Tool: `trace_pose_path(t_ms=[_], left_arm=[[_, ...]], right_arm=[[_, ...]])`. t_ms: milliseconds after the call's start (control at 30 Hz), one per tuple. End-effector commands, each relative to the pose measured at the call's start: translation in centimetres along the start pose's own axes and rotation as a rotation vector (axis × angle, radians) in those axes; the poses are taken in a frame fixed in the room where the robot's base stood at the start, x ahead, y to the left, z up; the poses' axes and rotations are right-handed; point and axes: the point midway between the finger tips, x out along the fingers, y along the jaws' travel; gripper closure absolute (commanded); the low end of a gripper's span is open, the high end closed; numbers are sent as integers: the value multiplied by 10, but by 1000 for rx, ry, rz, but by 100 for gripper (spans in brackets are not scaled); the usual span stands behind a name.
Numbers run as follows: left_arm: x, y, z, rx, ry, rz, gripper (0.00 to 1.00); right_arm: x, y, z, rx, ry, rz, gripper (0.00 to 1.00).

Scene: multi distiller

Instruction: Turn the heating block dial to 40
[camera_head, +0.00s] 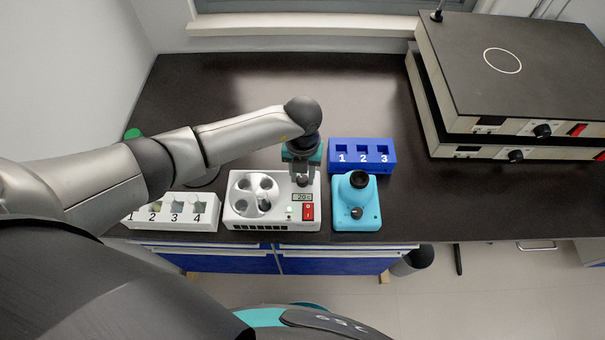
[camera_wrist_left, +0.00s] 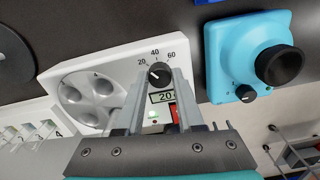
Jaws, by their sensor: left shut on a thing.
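The heating block (camera_head: 275,222) is a white box on the dark bench with a round silver plate of wells. Its small display (camera_head: 302,197) reads about 20, next to a red switch. The black dial (camera_wrist_left: 159,74) shows in the left wrist view, with marks 20, 40 and 60 around it. My left gripper (camera_head: 302,178) reaches down onto the block's back right part. In the left wrist view its two fingers (camera_wrist_left: 160,80) are at both sides of the dial, shut on it. The dial's pointer is too small to read surely. My right gripper is not in view.
A blue rack (camera_head: 362,165) marked 1 to 3 stands behind a light-blue mixer (camera_head: 356,215), close right of the block. A white numbered rack (camera_head: 176,222) stands to the left. Two stacked hot plates (camera_head: 510,75) are at the back right. The bench behind my arm is clear.

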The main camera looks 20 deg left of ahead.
Motion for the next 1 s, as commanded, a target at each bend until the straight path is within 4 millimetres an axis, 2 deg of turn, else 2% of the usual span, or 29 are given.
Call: trace_pose_path(t_ms=[600,1000], left_arm=[[0,0,2,489,-4,1,100],[-1,0,1,638,-3,1,100]], right_arm=[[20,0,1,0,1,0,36],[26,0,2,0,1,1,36]])
